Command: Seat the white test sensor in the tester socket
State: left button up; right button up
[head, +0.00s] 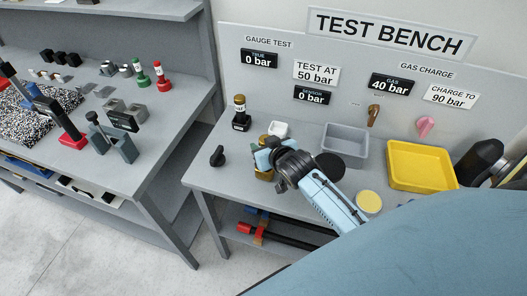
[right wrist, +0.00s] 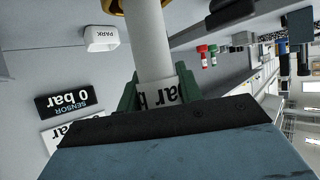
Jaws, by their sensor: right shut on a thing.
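In the right wrist view, the white test sensor (right wrist: 148,45) is a white cylinder with a printed label band, partly cut off. My right gripper (right wrist: 158,88) is shut on it, with green fingers on both sides of the label. A brass ring (right wrist: 131,5) shows at the sensor's far end at the top edge; I cannot tell whether the sensor is seated in it. In the head view, my right gripper (head: 265,158) is over the left part of the test bench and hides most of the sensor. Brass (head: 263,174) shows just below it. My left gripper is not in view.
A white PARK holder (head: 278,129) stands just behind my gripper. A brass-topped black fitting (head: 240,115) and a black knob (head: 217,156) are to the left. A grey bin (head: 345,142), yellow tray (head: 420,166) and black disc (head: 329,165) are to the right.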

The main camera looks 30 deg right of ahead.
jog(key=shift+f, duration=1.2)
jog(key=shift+f, duration=0.1)
jog(key=o, duration=1.1)
jog(key=v, duration=1.2)
